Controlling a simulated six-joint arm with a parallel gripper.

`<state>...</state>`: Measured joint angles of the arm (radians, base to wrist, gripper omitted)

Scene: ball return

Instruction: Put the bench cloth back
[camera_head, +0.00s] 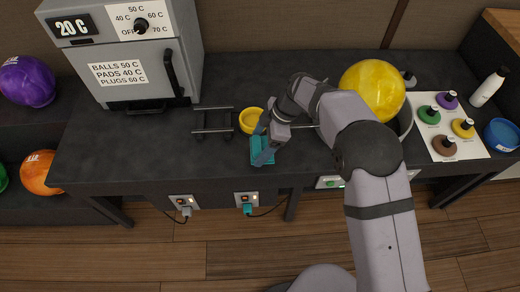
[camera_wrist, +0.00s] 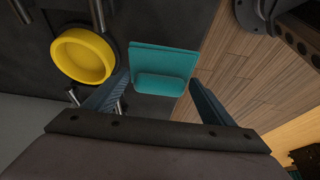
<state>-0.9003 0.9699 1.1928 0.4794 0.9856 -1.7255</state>
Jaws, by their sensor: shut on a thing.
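The teal bench cloth (camera_head: 256,144) is at the front edge of the dark bench, right of a small metal rack and just below a yellow dish. In the wrist view the cloth (camera_wrist: 165,62) is a flat square with a raised block on it, and it overlaps the bench's front edge. My gripper (camera_head: 264,157) is over the cloth in the head view. In the wrist view my gripper (camera_wrist: 163,88) has one finger on each side of the raised block and is shut on the cloth. Whether the cloth is touching the bench or slightly above it, I cannot tell.
The yellow dish (camera_head: 250,121) and metal rack (camera_head: 213,123) stand close by. An oven (camera_head: 125,60) is at the back left. A yellow ball (camera_head: 372,88) sits in a dark holder behind my arm. A board with several coloured knobs (camera_head: 438,145) lies at the right.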

